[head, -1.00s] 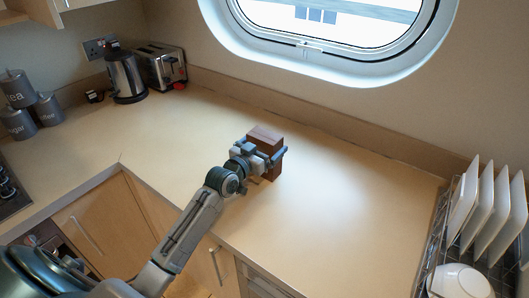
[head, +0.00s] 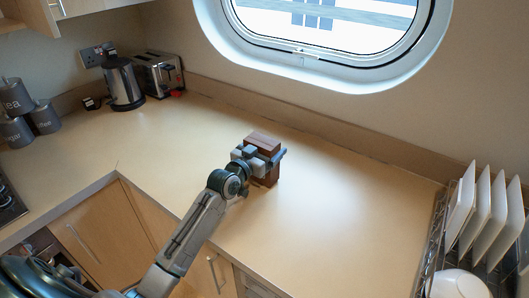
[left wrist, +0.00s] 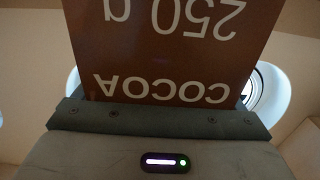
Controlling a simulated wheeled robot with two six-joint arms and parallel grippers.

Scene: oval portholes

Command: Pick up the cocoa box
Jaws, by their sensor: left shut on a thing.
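The cocoa box (head: 264,143) is a brown upright box on the worktop, near the middle of the head view. In the left wrist view the box (left wrist: 170,50) fills the space past the gripper, with "COCOA" and "250 g" reading upside down. I cannot tell whether its base touches the worktop. My right gripper is not in view.
The worktop (head: 340,200) is clear around the box. A kettle (head: 124,84) and a toaster (head: 158,74) stand at the back left, with grey canisters (head: 44,117) at the far left. A rack with white plates (head: 461,215) stands at the right.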

